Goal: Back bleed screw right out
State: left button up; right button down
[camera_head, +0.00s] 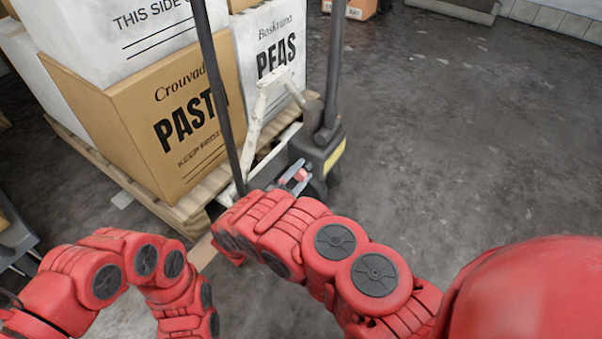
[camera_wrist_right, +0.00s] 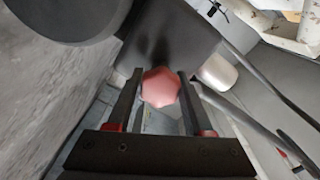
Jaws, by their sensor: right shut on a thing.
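The bleed screw shows as a pink, lobed knob (camera_wrist_right: 160,87) in the right wrist view, in front of a dark grey housing. It is a small pink spot (camera_head: 301,175) low on the pallet jack (camera_head: 318,152) in the head view. My right gripper (camera_wrist_right: 160,80) has one finger on each side of the knob and is shut on it. It also shows in the head view (camera_head: 296,177), reaching to the jack's base. The screw's shaft and thread are hidden, so I cannot tell how far out it is. My left arm bends in at lower left; its gripper is out of view.
A wooden pallet (camera_head: 190,213) with stacked cartons, including a brown pasta box (camera_head: 150,130) and a white peas box (camera_head: 270,50), stands left of the jack. Dark upright bars rise from the jack. The grey floor (camera_head: 460,150) to the right is clear.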

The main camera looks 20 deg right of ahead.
jog(key=n, duration=0.5)
jog(key=shift+d+n, duration=0.15)
jog(key=shift+n, duration=0.15)
dwell(0.4)
jog(key=shift+c, duration=1.5)
grip_release()
